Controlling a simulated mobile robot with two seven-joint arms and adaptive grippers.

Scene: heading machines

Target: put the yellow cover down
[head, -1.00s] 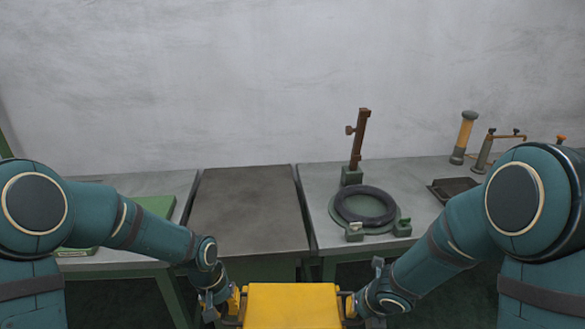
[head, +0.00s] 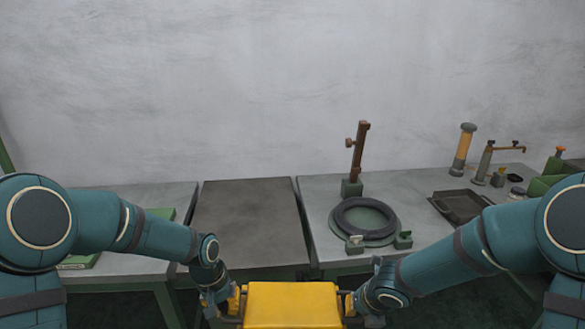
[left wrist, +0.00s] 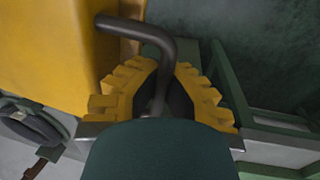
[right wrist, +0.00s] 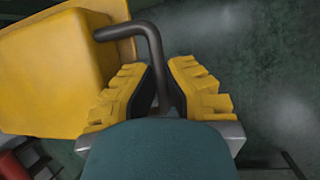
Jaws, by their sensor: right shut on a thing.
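The yellow cover (head: 291,303) is a box-like piece at the bottom middle of the head view, held between my two arms in front of the tables. It has a dark bent handle on each side. My left gripper (head: 235,302) has its yellow fingers on both sides of the left handle (left wrist: 160,45), shut on it in the left wrist view. My right gripper (head: 350,303) is shut on the right handle (right wrist: 152,45) in the right wrist view. The cover's lower part is cut off in the head view.
A bare brown-grey table top (head: 248,225) lies ahead. To its right, a table carries a dark ring on a round green base (head: 366,218), a brown upright stand (head: 357,160), a dark tray (head: 460,206) and an orange cylinder (head: 463,150). A green object (head: 160,214) lies on the left table.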

